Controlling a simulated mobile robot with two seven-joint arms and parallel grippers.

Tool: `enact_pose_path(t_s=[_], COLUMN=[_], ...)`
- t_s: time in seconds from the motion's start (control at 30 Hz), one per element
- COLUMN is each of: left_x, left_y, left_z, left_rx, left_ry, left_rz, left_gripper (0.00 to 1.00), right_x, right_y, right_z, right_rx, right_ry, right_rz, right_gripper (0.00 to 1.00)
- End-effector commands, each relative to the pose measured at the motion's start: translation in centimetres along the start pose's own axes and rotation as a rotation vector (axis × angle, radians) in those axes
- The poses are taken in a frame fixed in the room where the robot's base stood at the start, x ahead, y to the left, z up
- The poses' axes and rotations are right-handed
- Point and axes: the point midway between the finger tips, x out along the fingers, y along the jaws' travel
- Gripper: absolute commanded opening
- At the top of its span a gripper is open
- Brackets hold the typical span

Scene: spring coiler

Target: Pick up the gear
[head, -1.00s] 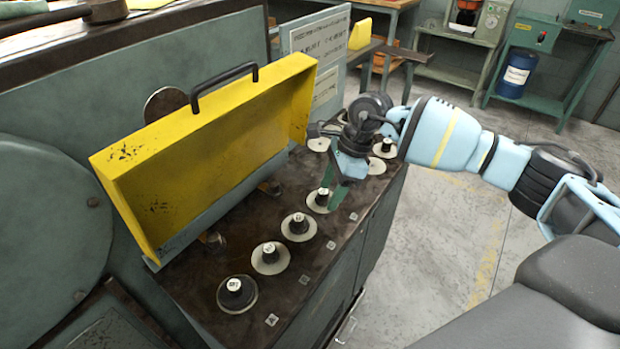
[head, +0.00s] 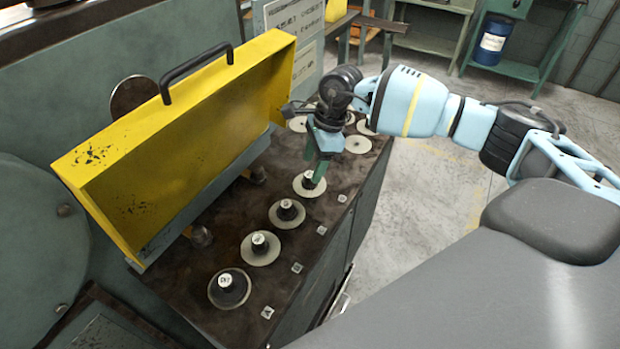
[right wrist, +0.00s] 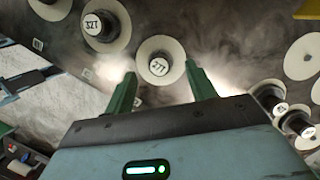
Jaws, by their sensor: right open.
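Several pale disc gears with dark hubs and white number tags stand in a row on the dark machine top (head: 215,250). My right gripper (head: 317,178) is open, with green fingers pointing down over one gear (head: 301,189) in the row. In the right wrist view the fingertips (right wrist: 162,82) stand either side of a tagged gear (right wrist: 146,52), apart from its hub. The number looks like 277. Another tagged gear (right wrist: 105,40) is to its left. The head view does not show the exact height of the fingers above the gear. My left gripper is not in view.
A raised yellow cover (head: 190,140) with a black handle (head: 196,72) stands along the left of the gear row. More gears (head: 287,222) lie nearer, and pale discs (head: 358,145) lie beyond the gripper. Open floor (head: 430,190) is to the right.

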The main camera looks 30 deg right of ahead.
Motion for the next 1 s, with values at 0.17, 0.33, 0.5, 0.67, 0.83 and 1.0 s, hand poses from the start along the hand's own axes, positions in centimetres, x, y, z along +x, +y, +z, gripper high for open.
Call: enact_pose_path(t_s=[0.17, 0.33, 0.5, 0.67, 0.83, 1.0], left_x=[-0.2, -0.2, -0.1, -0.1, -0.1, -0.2], left_y=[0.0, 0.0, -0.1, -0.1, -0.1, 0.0], left_z=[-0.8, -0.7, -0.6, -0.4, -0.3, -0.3], left_rx=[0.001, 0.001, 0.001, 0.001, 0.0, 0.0], left_ry=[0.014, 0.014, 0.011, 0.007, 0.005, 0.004], left_rz=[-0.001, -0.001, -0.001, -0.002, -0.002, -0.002], left_gripper=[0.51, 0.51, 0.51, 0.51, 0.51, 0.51], right_x=[2.5, 4.0, 4.2, 4.1, 4.1, 4.1], right_y=[0.2, 0.2, 0.2, 0.2, 0.2, 0.2], right_z=[0.0, 0.0, -0.1, -0.1, -0.1, -0.1], right_rx=[-0.001, -0.001, -0.001, -0.001, -0.001, -0.001], right_ry=[0.0, -0.001, -0.001, -0.001, 0.0, -0.001], right_rz=[0.001, 0.001, 0.0, 0.0, 0.0, 0.0], right_gripper=[0.56, 0.56, 0.56, 0.46, 0.23, 0.02])
